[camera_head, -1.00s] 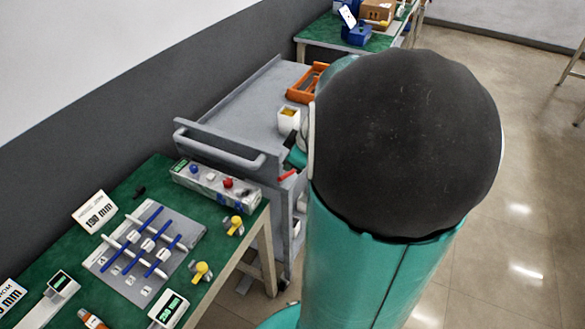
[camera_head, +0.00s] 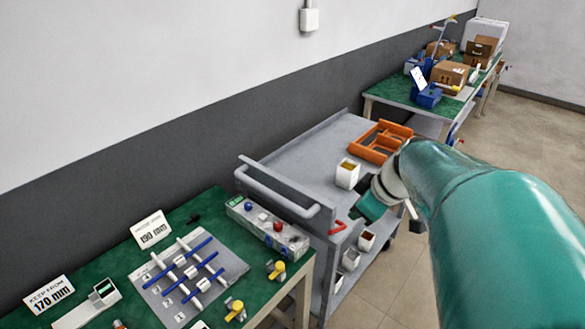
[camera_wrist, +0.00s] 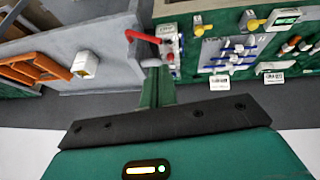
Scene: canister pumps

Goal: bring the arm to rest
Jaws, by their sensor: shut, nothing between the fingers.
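My gripper (camera_wrist: 157,72) shows in the wrist view as narrow green fingers closed together, with nothing held. In the head view my gripper (camera_head: 366,210) is partly visible at the end of my teal arm, over the near right side of the grey cart (camera_head: 290,160). Its fingertips are hard to make out there. My arm fills the lower right of the head view and hides part of the cart's right side and the floor.
An orange tray (camera_head: 378,146) and a white container (camera_head: 347,174) stand on the cart. The green table (camera_head: 110,262) at lower left holds a valve panel (camera_head: 190,280) and a box with knobs (camera_head: 268,230). A farther table (camera_head: 400,92) holds cartons. Floor shows at right.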

